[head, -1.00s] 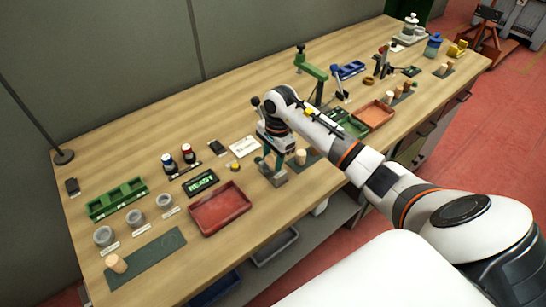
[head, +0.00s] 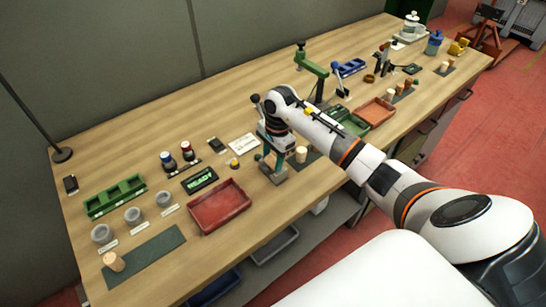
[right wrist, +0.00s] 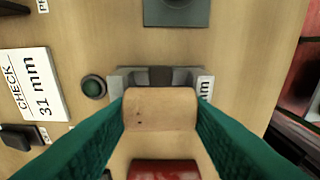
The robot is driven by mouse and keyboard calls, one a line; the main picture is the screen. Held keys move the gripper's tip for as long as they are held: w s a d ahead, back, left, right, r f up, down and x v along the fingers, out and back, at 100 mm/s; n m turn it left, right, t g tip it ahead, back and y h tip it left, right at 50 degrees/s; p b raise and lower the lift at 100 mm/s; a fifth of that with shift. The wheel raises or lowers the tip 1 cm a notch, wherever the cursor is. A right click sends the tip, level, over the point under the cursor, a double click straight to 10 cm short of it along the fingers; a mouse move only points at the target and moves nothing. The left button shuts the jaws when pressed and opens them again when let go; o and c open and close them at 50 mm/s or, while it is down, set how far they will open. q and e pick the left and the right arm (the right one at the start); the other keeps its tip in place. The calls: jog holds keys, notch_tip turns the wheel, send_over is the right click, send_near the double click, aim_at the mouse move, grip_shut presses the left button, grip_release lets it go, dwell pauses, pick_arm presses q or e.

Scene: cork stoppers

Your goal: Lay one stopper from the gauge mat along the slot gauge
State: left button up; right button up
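My right gripper (right wrist: 160,115) has teal fingers shut on a tan cork stopper (right wrist: 160,110), one finger at each side of it. The slot gauge (right wrist: 118,80), a grey block with a dark gap in the middle, lies behind the stopper, which overlaps its near edge. I cannot tell whether they touch. In the head view my right gripper (head: 271,160) points down at the gauge, and its fingers partly hide the held stopper. Another stopper (head: 301,154) stands upright on the dark gauge mat (head: 313,156), just right of the gripper. My left gripper is not in view.
A red tray (head: 219,207) is left of the gripper. Another mat (head: 150,254) with a stopper (head: 113,261) lies at front left.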

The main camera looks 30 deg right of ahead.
jog(key=o, duration=0.4)
jog(key=r, duration=0.4)
jog(key=d+r+b, duration=0.1)
jog(key=r, duration=0.3)
jog(key=r+b, duration=0.1)
jog(key=r, duration=0.3)
jog(key=shift+d, duration=0.2)
